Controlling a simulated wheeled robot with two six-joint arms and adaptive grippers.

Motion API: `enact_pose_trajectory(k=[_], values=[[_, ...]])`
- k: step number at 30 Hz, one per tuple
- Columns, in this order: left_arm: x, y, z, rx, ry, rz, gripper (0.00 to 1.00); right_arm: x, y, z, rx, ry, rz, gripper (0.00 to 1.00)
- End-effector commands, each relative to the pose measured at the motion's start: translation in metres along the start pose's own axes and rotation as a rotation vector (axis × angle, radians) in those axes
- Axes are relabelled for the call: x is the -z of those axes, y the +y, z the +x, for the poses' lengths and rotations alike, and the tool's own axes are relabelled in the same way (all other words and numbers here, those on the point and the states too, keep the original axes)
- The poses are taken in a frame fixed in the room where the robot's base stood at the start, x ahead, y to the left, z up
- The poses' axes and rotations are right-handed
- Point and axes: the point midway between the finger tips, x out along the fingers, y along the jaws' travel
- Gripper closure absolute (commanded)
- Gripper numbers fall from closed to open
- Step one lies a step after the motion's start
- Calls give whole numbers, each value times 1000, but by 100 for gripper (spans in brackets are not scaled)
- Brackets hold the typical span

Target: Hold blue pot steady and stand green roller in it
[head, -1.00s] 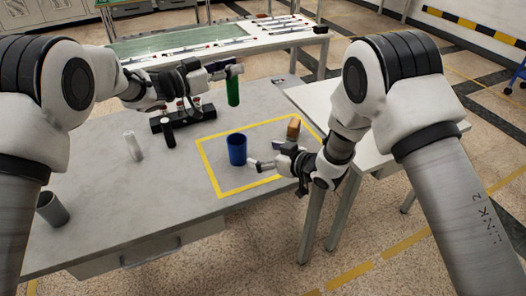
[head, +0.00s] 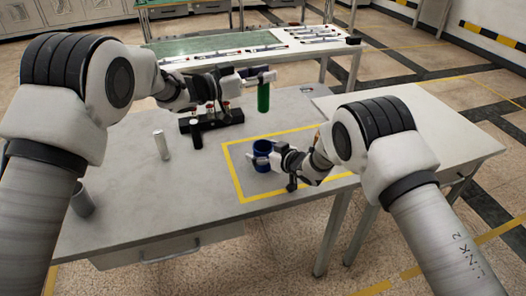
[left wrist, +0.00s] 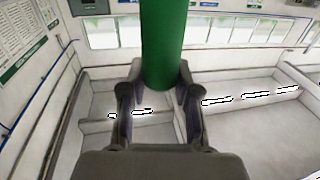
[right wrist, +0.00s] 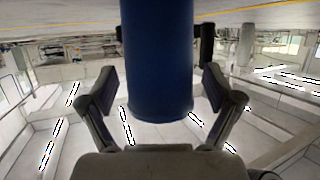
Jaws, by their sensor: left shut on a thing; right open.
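The blue pot (head: 261,147) stands upright on the grey table inside the yellow taped outline. My right gripper (head: 265,160) is open at the pot's near side. In the right wrist view, the pot (right wrist: 157,60) rises between the spread fingers (right wrist: 158,88), with gaps on both sides. My left gripper (head: 262,77) is shut on the upper part of the green roller (head: 263,99). The roller hangs upright in the air, higher in the head view than the pot and apart from it. The left wrist view also shows the roller (left wrist: 163,45) between the fingers (left wrist: 160,85).
A black rack (head: 212,122) with several red-topped items stands left of the pot. A black cylinder (head: 195,135), a silver cylinder (head: 161,145) and a grey cup (head: 82,202) stand farther left. A wooden block (head: 316,137) is mostly hidden by my right arm. The front-middle tabletop is clear.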

Motion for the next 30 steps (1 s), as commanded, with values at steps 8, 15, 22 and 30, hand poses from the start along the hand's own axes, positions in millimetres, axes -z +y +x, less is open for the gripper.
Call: enact_pose_trajectory(k=[8,15,22,30], values=[[1,0,0,0,1,1,100,0,0,0,0,0,0,75],[-4,0,0,0,0,0,100,0,0,0,0,0,0,75],[-20,0,0,-1,1,0,100,0,0,-1,0,-1,0,75],[-39,0,0,0,1,0,100,0,0,-1,0,-1,0,75]])
